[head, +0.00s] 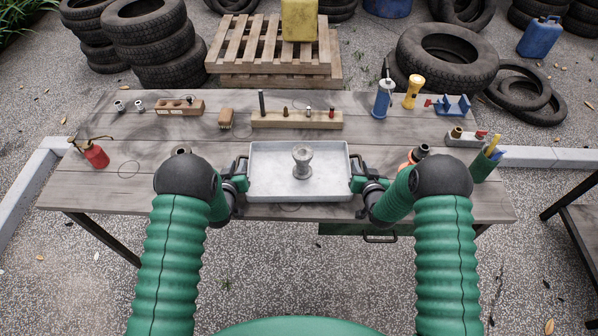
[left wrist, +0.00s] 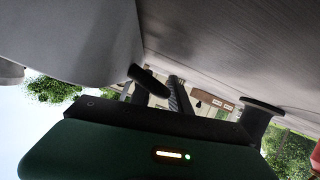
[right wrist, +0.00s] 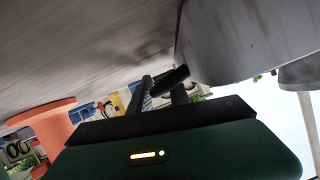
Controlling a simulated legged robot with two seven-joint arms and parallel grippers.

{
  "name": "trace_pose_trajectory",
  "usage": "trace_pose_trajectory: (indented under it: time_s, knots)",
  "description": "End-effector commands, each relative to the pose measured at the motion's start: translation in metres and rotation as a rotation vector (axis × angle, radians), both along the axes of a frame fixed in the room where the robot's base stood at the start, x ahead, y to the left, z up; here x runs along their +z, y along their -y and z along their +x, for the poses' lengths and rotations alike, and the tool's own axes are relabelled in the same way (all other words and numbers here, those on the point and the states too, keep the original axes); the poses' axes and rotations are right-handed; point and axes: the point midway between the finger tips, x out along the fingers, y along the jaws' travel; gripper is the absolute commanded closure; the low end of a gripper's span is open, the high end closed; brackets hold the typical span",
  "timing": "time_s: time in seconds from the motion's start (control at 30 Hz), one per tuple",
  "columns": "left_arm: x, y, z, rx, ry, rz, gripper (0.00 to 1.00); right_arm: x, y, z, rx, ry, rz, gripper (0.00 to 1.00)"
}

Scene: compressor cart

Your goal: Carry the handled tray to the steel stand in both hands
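The handled tray (head: 262,190) is a shallow light-grey metal tray on the table's front middle, with a dark handle at each end. A grey flanged fitting (head: 302,162) stands upright in it. My left gripper (head: 240,181) is at the left handle (head: 243,162), and my right gripper (head: 360,182) is at the right handle (head: 357,162). In the left wrist view the dark fingers (left wrist: 162,92) are by the handle, close to the tray wall. The right wrist view shows the same at the other fingers (right wrist: 163,90). Whether either pair is shut on its handle is unclear.
A dark-framed stand (head: 578,222), possibly the steel stand, is partly visible at the right edge. The wooden table (head: 110,180) holds an orange part (head: 406,163), a green pen cup (head: 482,167), a red oil can (head: 95,154) and a fitting block (head: 298,120). Tyres and pallets lie behind.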

Motion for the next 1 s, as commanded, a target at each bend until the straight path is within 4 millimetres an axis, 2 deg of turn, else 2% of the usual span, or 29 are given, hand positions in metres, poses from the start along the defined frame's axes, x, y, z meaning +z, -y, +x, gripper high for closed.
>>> trace_pose_trajectory:
  time_s: [0.23, 0.4, 0.43, 1.0]
  knots:
    - [-0.0005, 0.0002, 0.0008, 0.0, -0.001, 0.0, 0.77, -0.0007, -0.0001, 0.0006, 0.0, -0.001, 0.0, 0.78]
    - [-0.0005, 0.0002, 0.0008, 0.0, 0.0, 0.0, 0.98, -0.0008, 0.0, 0.0005, 0.0, -0.001, 0.0, 0.98]
    - [-0.0005, 0.0001, 0.0008, 0.0, 0.0, 0.0, 1.0, -0.0008, 0.0001, 0.0005, 0.0, -0.001, 0.0, 1.0]
    - [-0.0004, -0.0013, 0.0006, 0.003, -0.001, 0.0, 1.0, -0.0008, 0.0007, 0.0004, 0.0, -0.001, -0.001, 1.0]
